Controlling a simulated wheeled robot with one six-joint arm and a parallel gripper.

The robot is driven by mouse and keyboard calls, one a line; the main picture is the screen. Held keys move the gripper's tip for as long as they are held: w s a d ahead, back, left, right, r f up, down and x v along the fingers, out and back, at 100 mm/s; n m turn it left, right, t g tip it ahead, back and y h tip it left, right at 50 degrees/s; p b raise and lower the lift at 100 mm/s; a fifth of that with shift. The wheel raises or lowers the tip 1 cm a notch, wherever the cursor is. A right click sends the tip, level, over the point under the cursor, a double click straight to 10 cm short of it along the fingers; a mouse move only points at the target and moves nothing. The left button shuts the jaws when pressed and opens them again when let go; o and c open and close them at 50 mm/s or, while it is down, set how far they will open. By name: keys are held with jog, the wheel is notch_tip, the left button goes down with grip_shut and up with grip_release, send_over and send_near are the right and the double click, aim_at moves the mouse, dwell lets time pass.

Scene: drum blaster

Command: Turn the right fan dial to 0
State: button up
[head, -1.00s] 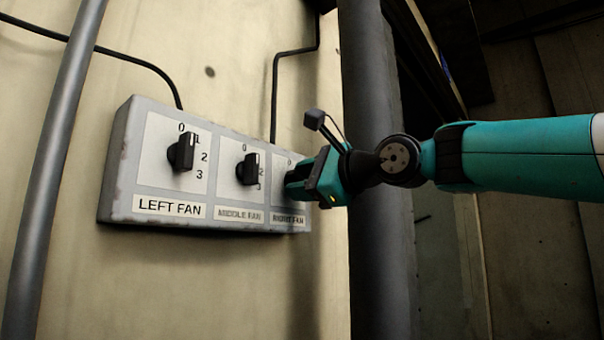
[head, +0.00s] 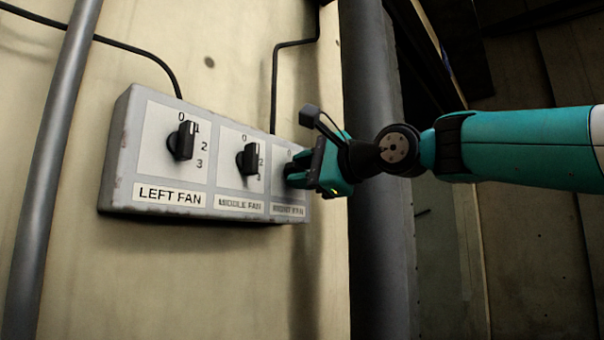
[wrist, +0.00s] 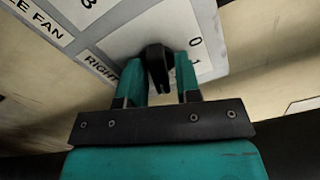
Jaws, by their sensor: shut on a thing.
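The grey switch box (head: 118,150) is on the wall, with three black dials on white plates. My gripper (head: 294,172) is at the right fan dial, which it mostly hides in the head view. In the wrist view, the black right fan dial (wrist: 155,60) stands between the two teal fingers of my gripper (wrist: 160,78), which are shut on it. The numbers 0 and 1 show to the right of the dial there. Its exact setting is hard to tell. The label starting "RIGHT" (wrist: 100,70) is partly hidden by a finger.
The left fan dial (head: 181,141) and middle fan dial (head: 247,159) are to the left on the same box. A dark thick post (head: 372,250) stands just right of the box, behind my arm. A thin grey pipe (head: 50,170) runs down at the left.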

jog(key=n+b, duration=0.1)
jog(key=n, duration=0.5)
jog(key=shift+f+n+b, duration=0.1)
jog(key=shift+n+b, duration=0.2)
jog(key=n+b, duration=0.1)
jog(key=n, duration=0.5)
jog(key=shift+b, duration=0.35)
jog(key=n+b, duration=0.1)
jog(key=n, duration=0.3)
jog(key=shift+n, duration=0.4)
jog(key=n+b, duration=0.1)
jog(key=n, duration=0.3)
jog(key=shift+n, duration=0.3)
jog(key=o, duration=0.6)
jog(key=shift+s, duration=0.1)
